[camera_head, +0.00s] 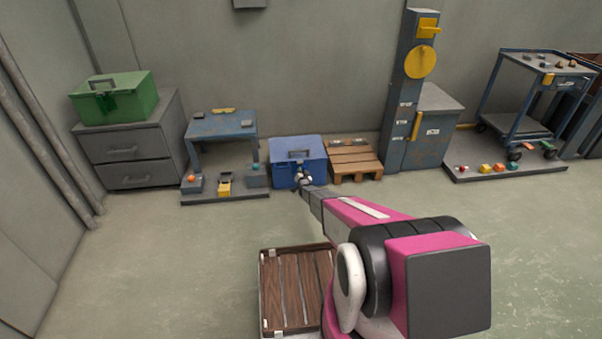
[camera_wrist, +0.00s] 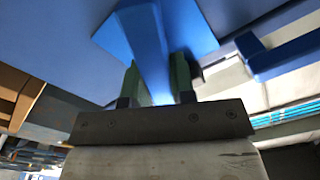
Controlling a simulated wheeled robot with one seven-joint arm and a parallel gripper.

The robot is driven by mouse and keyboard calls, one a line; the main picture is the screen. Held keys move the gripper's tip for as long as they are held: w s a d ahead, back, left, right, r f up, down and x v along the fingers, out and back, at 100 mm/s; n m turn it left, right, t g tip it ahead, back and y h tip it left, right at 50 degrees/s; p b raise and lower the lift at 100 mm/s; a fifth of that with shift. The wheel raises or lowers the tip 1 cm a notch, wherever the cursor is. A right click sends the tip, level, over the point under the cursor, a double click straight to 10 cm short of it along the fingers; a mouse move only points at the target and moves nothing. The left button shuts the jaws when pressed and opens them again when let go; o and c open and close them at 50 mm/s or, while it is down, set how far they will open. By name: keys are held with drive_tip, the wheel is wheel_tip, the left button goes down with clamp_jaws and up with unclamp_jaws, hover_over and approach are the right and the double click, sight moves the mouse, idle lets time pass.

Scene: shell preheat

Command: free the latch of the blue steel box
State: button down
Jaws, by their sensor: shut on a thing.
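The blue steel box (camera_head: 284,172) stands on the floor against the back wall in the head view, its lid down and a dark handle (camera_head: 299,153) on it. My gripper (camera_head: 302,179) is at the front of the box. In the wrist view, my gripper (camera_wrist: 157,76) has its two dark green fingers on either side of a blue latch (camera_wrist: 147,42) and is shut on it. The box's blue face (camera_wrist: 50,35) fills the upper left there. The arm hides some of the front in the head view, so the latch is too small to tell there.
A wooden pallet (camera_head: 355,160) stands close on the box's right. A blue table (camera_head: 222,124) over a low grey base (camera_head: 225,198) is on its left. A green box (camera_head: 115,98) sits on a grey drawer cabinet (camera_head: 125,150). A wooden-slatted tray (camera_head: 290,290) lies nearer me.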

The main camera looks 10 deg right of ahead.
drive_tip(key=m, duration=0.6)
drive_tip(key=shift+d+f+m, duration=0.25)
drive_tip(key=shift+f+m, duration=0.05)
drive_tip(key=m, duration=0.5)
drive_tip(key=shift+s+f, duration=0.1)
drive_tip(key=shift+f, duration=0.15)
drive_tip(key=shift+m, duration=0.4)
drive_tip(key=c, duration=1)
unclamp_jaws()
drive_tip(key=shift+o, duration=0.2)
drive_tip(key=s, duration=1)
drive_tip(key=shift+s, duration=0.4)
